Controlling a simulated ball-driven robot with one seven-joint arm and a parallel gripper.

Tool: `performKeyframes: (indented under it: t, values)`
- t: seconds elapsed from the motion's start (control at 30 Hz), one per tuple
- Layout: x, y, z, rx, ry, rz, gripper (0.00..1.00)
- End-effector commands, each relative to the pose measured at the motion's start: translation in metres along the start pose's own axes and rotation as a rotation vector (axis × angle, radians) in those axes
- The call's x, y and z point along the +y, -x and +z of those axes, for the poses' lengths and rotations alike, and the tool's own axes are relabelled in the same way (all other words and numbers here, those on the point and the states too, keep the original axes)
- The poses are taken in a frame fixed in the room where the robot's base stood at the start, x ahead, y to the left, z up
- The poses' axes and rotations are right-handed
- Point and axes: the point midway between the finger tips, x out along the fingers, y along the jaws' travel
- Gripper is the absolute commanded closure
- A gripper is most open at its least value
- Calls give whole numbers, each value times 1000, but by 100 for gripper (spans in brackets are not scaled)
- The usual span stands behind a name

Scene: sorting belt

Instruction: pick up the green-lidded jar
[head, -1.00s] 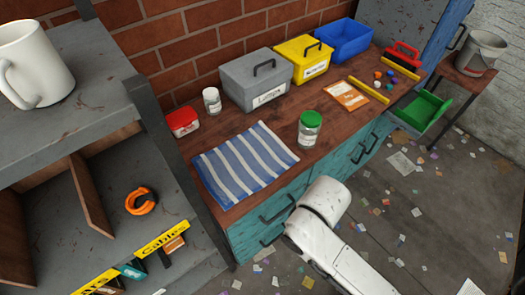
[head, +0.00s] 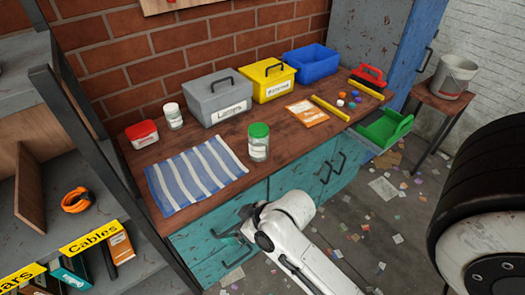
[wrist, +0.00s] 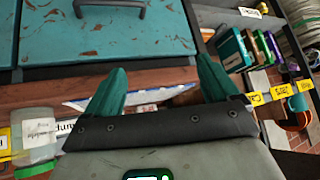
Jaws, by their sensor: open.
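The green-lidded jar (head: 259,142) is clear glass with a white label and stands upright near the front edge of the wooden bench. In the wrist view the jar (wrist: 38,130) appears inverted at the lower left, outside my fingers. My gripper (wrist: 160,84) has two teal fingers spread wide with nothing between them; the bench edge and striped cloth show beyond.
A blue-and-white striped cloth (head: 195,175) lies left of the jar. Behind are a grey box (head: 205,98), a yellow box (head: 267,78) and a clear jar (head: 173,117). An orange packet (head: 306,112) lies to the right. A metal shelf (head: 85,150) stands close on the left.

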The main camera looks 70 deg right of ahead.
Motion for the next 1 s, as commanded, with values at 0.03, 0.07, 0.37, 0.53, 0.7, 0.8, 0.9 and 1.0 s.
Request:
performKeyframes:
  t: [0.03, 0.07, 0.37, 0.53, 0.7, 0.8, 0.9, 1.0]
  values:
    - [25, -16, -5, 116, -29, 35, 7]
    - [38, -18, -13, 189, -40, 59, 4]
    - [176, 17, -43, 732, -135, 416, 0]
    - [211, 41, -40, 847, -159, 544, 0]
    - [227, 39, -53, 869, -164, 569, 0]
    - [235, 32, -64, 867, -162, 568, 0]
    - [241, 24, -72, 866, -163, 567, 0]
    - [245, 20, -76, 866, -163, 567, 0]
